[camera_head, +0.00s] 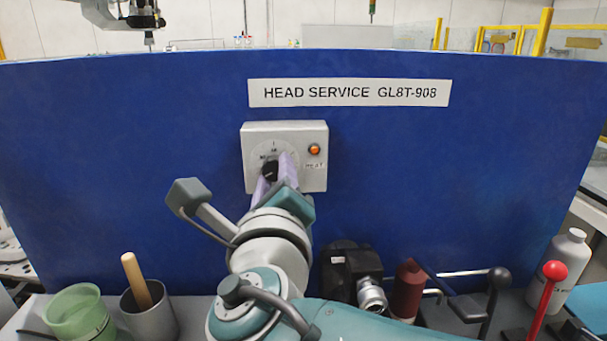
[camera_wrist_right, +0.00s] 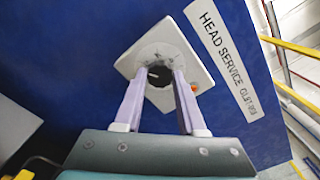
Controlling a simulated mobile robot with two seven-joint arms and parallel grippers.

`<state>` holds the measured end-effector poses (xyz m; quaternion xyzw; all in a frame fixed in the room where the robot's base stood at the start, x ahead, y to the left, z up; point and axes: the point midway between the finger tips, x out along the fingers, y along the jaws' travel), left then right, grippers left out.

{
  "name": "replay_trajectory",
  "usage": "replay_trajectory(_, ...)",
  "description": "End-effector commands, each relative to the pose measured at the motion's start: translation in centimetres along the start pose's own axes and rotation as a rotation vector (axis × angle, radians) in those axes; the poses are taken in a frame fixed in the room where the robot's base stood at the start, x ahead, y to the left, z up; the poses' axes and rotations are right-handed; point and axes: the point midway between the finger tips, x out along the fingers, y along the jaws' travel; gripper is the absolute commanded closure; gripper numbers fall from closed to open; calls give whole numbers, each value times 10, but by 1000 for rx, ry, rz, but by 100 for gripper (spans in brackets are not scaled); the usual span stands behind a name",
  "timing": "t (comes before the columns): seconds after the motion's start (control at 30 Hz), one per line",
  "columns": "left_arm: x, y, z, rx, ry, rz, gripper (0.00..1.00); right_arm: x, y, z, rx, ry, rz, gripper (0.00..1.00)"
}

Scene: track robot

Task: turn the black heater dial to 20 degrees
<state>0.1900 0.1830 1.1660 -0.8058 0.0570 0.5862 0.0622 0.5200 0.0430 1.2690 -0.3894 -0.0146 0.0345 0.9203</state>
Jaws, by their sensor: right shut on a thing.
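The black heater dial (camera_head: 269,171) sits on a light grey control box (camera_head: 316,178) on the blue panel. In the right wrist view the dial (camera_wrist_right: 159,75) shows between my fingertips, with a pale pointer mark on its face. My right gripper (camera_head: 277,170) is shut on the dial, one pale purple finger on each side. It also shows in the right wrist view (camera_wrist_right: 159,82). The scale around the dial is partly hidden by the fingers, and its numbers are too small to read. My left gripper is not in view.
An orange lamp (camera_head: 314,149) is right of the dial. Below the panel stand a green cup (camera_head: 78,312), a grey cup with a wooden handle (camera_head: 150,312), a black device (camera_head: 345,272), a red-brown cylinder (camera_head: 407,290), a red-knobbed lever (camera_head: 554,270) and a grey bottle (camera_head: 562,262).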

Motion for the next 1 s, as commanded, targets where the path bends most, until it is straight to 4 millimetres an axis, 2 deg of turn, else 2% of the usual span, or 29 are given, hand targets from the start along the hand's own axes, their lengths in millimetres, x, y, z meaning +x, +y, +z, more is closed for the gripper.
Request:
replay_trajectory(0.23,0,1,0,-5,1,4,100,0,0,1,-3,-2,-2,100)
replay_trajectory(0.27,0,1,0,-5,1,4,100,0,0,1,-3,-2,-2,60)
replay_trajectory(0.5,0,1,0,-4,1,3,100,0,0,0,-1,-1,-1,33)
replay_trajectory(0.83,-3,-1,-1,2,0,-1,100,-3,0,0,-1,0,1,31)
replay_trajectory(1.0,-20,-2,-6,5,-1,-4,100,-24,-3,3,2,1,5,31)
